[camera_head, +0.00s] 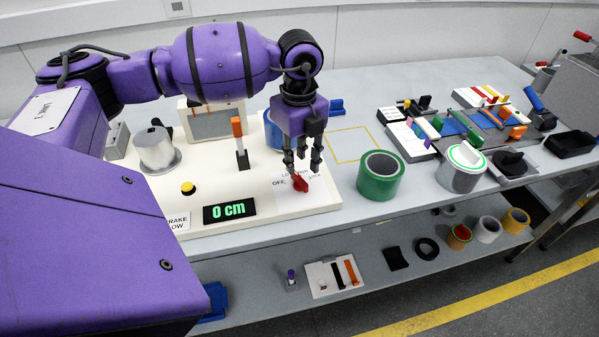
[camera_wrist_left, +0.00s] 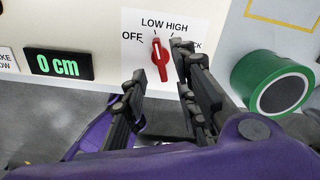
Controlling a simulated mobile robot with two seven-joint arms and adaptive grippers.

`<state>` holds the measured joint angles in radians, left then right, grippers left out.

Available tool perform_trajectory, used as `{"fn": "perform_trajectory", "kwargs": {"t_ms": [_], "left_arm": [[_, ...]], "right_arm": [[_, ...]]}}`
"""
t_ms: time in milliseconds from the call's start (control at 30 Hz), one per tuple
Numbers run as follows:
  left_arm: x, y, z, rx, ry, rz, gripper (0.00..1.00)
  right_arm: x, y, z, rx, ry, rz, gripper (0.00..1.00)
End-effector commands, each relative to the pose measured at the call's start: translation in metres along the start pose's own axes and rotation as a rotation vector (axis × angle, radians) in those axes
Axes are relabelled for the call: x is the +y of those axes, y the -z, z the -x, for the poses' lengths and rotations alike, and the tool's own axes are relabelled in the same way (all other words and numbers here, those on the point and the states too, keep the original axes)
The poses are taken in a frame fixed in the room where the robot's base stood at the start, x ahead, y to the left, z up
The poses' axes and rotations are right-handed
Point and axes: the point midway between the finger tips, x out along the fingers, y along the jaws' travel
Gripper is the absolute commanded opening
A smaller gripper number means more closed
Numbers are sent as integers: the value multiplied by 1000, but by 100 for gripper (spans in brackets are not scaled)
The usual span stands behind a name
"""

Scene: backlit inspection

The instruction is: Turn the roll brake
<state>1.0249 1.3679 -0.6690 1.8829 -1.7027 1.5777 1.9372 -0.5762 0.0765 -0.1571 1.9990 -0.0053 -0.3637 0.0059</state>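The roll brake knob (camera_head: 300,184) is red and sits on a white label on the cream panel's right part. In the left wrist view the knob (camera_wrist_left: 161,69) stands nearly upright, its white mark toward the LOW side, right of OFF; LOCK is partly hidden by a finger. My left gripper (camera_head: 303,168) is above the knob, pointing down. Its fingers are apart, one on each side of the knob in the left wrist view; I cannot tell whether they touch it. My right gripper is in neither view.
A display (camera_head: 229,210) reads 0 cm beside a yellow button (camera_head: 188,188). An orange-topped lever (camera_head: 238,129) stands behind. A green tape roll (camera_head: 381,176) stands right of the panel.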

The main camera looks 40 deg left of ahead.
Motion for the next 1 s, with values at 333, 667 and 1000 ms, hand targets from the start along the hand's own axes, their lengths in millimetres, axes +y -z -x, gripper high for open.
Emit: {"fn": "perform_trajectory", "kwargs": {"t_ms": [333, 667, 1000], "left_arm": [[0, 1, -44, 3, 2, -1, 27], [0, 1, -47, 3, 2, -2, 25], [0, 1, -47, 4, 2, -2, 0]], "right_arm": [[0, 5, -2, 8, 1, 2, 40], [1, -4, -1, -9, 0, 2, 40], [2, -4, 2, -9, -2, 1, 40]]}}
